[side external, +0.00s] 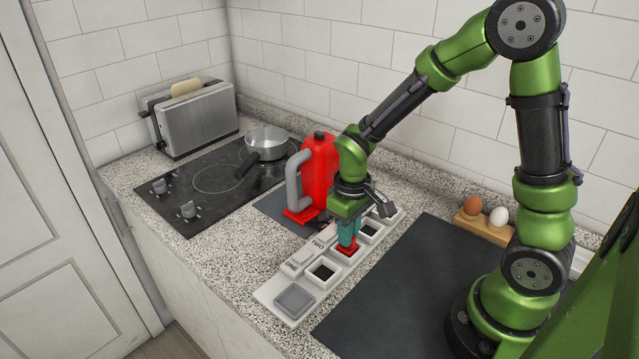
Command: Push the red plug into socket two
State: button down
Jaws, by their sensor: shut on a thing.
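The red plug (348,249) is low at the socket strip (268,292), at the opening beside the "TWO" label (317,244). My gripper (348,232) points down and is shut on the plug from above. Teal parts show at the grip, just above the red. The plug looks roughly upright. Its underside is hidden, so I cannot tell how deep it sits in the socket. The dark, empty socket opening (322,272) beside "ONE" is to its lower left. Another dark opening (370,230) is to its upper right, partly behind my gripper.
A red jug (321,165) with a grey handle stands close behind my gripper. A saucepan (265,143) sits on the black hob, with a toaster (197,120) behind. Two eggs (485,212) stand in a wooden holder at right. The dark mat (400,290) is largely clear.

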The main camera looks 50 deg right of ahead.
jog(key=shift+f, duration=0.1)
jog(key=c, duration=1)
grip_release()
notch_tip(320, 180, up, 16)
jog(key=s+r+m+t, duration=0.1)
jog(key=s+t, duration=0.1)
jog(key=s+a+r+m+t+y, duration=0.1)
jog(key=s+t, duration=0.1)
jog(key=s, duration=0.1)
jog(key=s+a+r+m+t+y, duration=0.1)
jog(key=s+r+m+t, duration=0.1)
jog(key=s+t, duration=0.1)
jog(key=shift+s+a, duration=0.15)
jog(key=shift+s, duration=0.05)
